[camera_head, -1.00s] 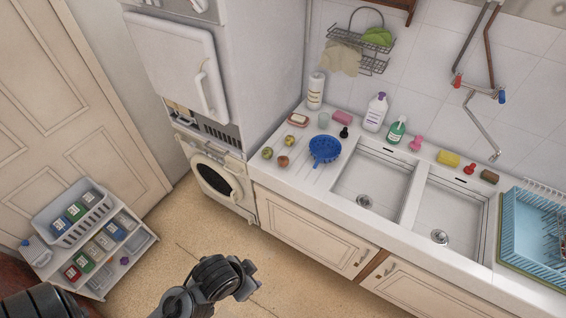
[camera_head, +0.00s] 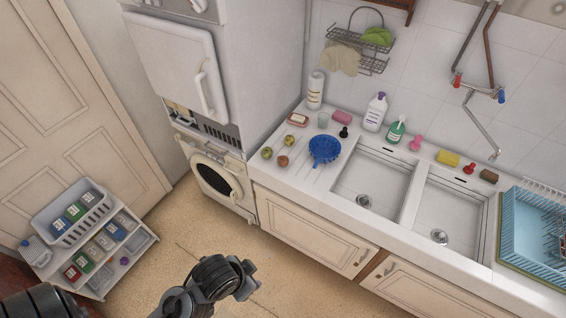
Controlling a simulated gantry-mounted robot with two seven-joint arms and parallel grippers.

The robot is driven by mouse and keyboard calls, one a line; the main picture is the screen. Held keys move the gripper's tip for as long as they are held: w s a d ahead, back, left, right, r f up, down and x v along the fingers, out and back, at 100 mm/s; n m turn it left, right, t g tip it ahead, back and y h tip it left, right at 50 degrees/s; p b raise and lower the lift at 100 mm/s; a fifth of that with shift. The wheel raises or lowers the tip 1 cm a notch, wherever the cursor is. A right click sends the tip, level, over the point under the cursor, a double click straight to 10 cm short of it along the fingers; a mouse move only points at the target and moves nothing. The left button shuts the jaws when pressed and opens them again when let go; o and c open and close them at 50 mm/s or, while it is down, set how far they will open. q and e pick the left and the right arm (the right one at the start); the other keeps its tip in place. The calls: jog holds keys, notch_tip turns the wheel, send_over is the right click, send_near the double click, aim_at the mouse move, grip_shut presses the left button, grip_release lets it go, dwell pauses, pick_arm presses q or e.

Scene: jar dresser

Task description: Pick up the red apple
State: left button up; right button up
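The red apple (camera_head: 283,161) sits on the white counter to the left of the sinks, near the front edge. It looks small and reddish-brown. My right gripper is out of view.
The counter (camera_head: 300,178) has a front edge above cabinet doors. Two sinks (camera_head: 372,182) lie right of the colander. A soap dish (camera_head: 298,119), a glass and bottles stand behind. A washing machine (camera_head: 216,184) is left, and a trolley (camera_head: 95,240) stands at lower left.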

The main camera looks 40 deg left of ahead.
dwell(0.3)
pick_arm(q)
jog(key=o, duration=0.9)
